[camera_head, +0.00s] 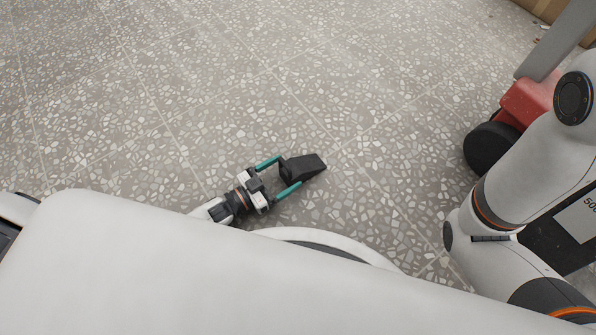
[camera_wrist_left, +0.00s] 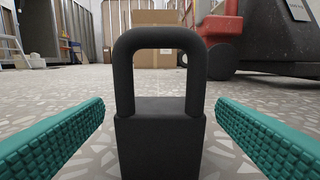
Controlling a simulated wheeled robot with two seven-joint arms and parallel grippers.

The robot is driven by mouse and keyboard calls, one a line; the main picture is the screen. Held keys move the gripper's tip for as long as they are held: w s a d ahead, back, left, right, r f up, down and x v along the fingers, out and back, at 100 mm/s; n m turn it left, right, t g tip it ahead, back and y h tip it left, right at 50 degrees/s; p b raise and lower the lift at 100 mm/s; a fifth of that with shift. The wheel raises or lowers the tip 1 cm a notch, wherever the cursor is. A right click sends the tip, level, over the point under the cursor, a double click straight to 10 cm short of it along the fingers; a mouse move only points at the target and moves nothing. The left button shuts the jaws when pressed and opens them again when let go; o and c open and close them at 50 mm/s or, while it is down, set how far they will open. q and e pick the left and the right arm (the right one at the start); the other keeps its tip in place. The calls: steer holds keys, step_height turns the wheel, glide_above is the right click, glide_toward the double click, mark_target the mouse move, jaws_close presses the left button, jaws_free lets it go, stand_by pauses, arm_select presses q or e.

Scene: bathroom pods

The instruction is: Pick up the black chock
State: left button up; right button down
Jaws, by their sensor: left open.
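The black chock (camera_head: 303,167) is on the terrazzo floor in the head view, just in front of my base. In the left wrist view it stands in the middle, a black block (camera_wrist_left: 160,145) with a loop handle on top. My left gripper (camera_head: 280,174) has two green fingers spread apart, with the chock's near part between or just beyond their tips. In the left wrist view the fingers (camera_wrist_left: 160,130) lie on either side of the chock, with a visible gap on each side. My right arm shows at the right of the head view, but its gripper is out of sight.
A red and black wheeled machine (camera_head: 526,101) stands at the right; its dark wheel (camera_head: 491,148) is on the floor. A cardboard box (camera_wrist_left: 153,40) is behind the chock. A ladder (camera_wrist_left: 12,42) stands far left. The floor (camera_head: 250,80) beyond the chock is clear.

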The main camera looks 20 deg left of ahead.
mark_target(301, 165)
arm_select(q)
steer(key=shift+w+d+f+b, duration=0.2)
steer(key=shift+w+d+b, duration=0.1)
steer(key=shift+b, duration=0.1)
steer(key=b+x, duration=0.3)
steer(key=x, duration=0.1)
steer(key=shift+f, duration=0.25)
steer(key=shift+w+r, duration=0.1)
steer(key=shift+w, duration=0.05)
steer(key=shift+r, duration=0.1)
steer(key=c, duration=1.3)
